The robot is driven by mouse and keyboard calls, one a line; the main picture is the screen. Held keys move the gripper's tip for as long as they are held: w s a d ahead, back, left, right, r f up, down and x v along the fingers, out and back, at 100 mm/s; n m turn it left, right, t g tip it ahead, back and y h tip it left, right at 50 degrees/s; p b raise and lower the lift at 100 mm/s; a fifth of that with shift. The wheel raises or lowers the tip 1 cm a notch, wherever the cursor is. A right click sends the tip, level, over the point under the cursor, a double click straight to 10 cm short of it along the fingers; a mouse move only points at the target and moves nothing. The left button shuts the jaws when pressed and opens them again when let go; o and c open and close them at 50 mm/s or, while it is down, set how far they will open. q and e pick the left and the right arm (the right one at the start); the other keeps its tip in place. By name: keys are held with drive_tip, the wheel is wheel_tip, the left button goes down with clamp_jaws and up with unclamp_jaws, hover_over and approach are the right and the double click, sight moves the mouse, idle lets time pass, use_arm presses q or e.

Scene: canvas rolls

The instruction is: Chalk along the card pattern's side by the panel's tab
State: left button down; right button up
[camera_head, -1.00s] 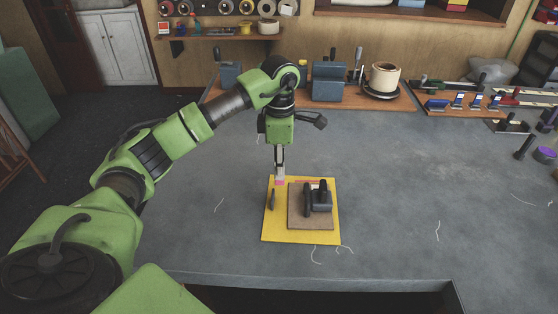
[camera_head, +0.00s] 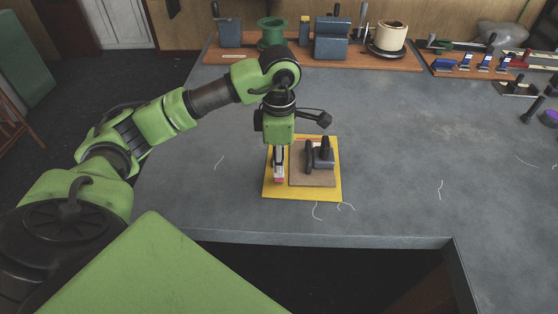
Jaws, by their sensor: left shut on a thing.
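The yellow panel (camera_head: 272,193) lies flat on the grey table. The brown card pattern (camera_head: 312,179) lies on it, toward its right side. A dark block with upright handles (camera_head: 320,158) sits on the card. My left gripper (camera_head: 279,171) points down over the panel's strip left of the card, shut on a small pinkish chalk (camera_head: 280,180). The chalk is low beside the card's left side; I cannot tell if it touches the panel. A thin reddish strip shows at the card's far edge. I cannot make out the panel's tab. My right gripper is out of view.
Pale thread scraps (camera_head: 317,210) lie near the panel. A wooden board (camera_head: 375,62) at the back holds a cup, a green spool (camera_head: 271,33) and blue-grey blocks. Tools lie at the back right. The table's front edge (camera_head: 330,241) is close; the table right of the panel is mostly clear.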

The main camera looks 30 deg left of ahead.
use_arm(q)
drive_tip(key=shift+f, duration=0.1)
idle(0.6)
drive_tip(key=shift+f+b, duration=0.5)
drive_tip(key=shift+b, duration=0.05)
drive_tip(key=shift+w+d, duration=0.3)
drive_tip(key=shift+d, duration=0.25)
idle(0.4)
drive_tip(key=shift+w+a+b, duration=0.3)
drive_tip(key=shift+w+a, duration=0.05)
drive_tip(key=shift+w, duration=0.2)
drive_tip(key=shift+w+a, duration=0.45)
drive_tip(key=shift+w, duration=0.3)
drive_tip(key=shift+w+a+b, duration=0.4)
drive_tip(key=shift+w+b, duration=0.1)
drive_tip(key=shift+w, duration=0.15)
drive_tip(key=shift+w+a, duration=0.45)
drive_tip(key=shift+w, duration=0.15)
